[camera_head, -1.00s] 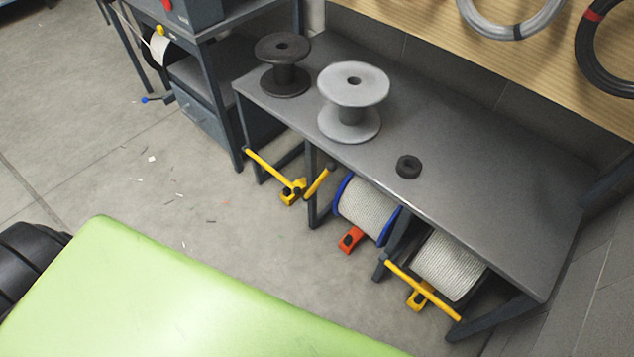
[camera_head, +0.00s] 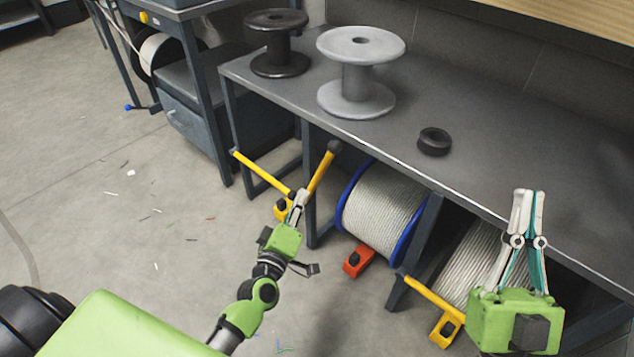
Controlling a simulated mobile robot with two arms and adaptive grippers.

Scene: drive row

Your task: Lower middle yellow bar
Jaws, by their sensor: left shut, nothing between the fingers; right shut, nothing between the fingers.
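The middle yellow bar (camera_head: 322,170) stands tilted up at the bench front, left of the blue-rimmed reel, with a dark knob at its upper end. My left gripper (camera_head: 302,193) is shut and empty, its fingertips at the bar's lower part; I cannot tell whether they touch it. The left yellow bar (camera_head: 262,172) slants down to the right toward a yellow block. The right yellow bar (camera_head: 432,296) slants across the front of the right reel, its right end hidden behind my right gripper. My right gripper (camera_head: 530,193) is shut and empty, in front of the bench's right part.
The grey bench (camera_head: 470,130) carries a black spool (camera_head: 277,62), a grey spool (camera_head: 358,100) and a black ring (camera_head: 434,142). Below are a blue-rimmed rope reel (camera_head: 383,212), an orange-red block (camera_head: 358,262) and another rope reel (camera_head: 470,262). The floor at left is mostly clear.

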